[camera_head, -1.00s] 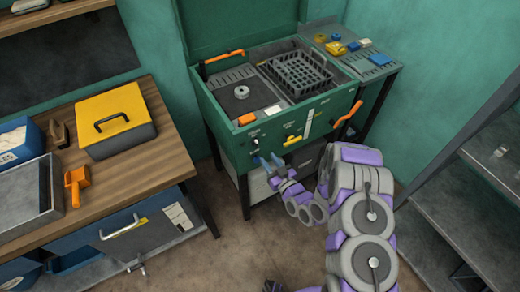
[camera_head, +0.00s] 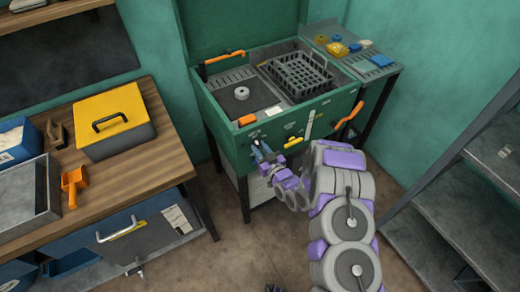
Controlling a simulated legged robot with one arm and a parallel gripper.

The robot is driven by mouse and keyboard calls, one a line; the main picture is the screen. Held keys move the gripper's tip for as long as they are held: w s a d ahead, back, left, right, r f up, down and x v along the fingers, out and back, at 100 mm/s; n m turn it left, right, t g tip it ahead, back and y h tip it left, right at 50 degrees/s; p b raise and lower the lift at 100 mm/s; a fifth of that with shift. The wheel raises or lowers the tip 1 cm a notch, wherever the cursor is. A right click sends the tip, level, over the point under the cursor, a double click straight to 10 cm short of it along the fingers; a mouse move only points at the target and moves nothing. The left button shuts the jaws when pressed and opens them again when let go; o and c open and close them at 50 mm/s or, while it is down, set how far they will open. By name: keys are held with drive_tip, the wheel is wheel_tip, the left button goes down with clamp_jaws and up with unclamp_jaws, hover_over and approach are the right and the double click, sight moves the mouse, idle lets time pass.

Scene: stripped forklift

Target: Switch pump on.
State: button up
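The green parts-washer cabinet (camera_head: 228,140) stands at the back with its lid up. Its front panel carries small labels, dark knobs and a yellow handle (camera_head: 293,142). No control's lettering is readable, so I cannot tell which one is the pump switch. My gripper (camera_head: 261,150) is at the left part of the front panel, just below a small pale label. Its blue fingertips are at or very near the panel and cover the small dark control there. The fingers look close together, but whether they are shut on the control is too small to tell.
A black basket (camera_head: 298,75) and a round metal part (camera_head: 241,93) sit in the washer. An orange handle (camera_head: 350,115) juts from its front right. A wooden bench (camera_head: 150,160) with a yellow toolbox (camera_head: 114,125) stands left, metal shelves (camera_head: 450,205) right.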

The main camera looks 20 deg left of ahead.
clamp_jaws()
drive_tip(key=shift+m, duration=0.4)
drive_tip(key=m+p, duration=0.1)
drive_tip(key=m, duration=0.1)
drive_tip(key=shift+m, duration=0.3)
drive_tip(key=shift+w+d+f+m+p, duration=0.1)
drive_tip(key=shift+m+p, duration=0.8)
drive_tip(key=shift+m, duration=1.75)
drive_tip(key=shift+w+d+f+m+p, duration=0.1)
drive_tip(key=shift+m+p, duration=0.75)
drive_tip(key=shift+m, duration=1.8)
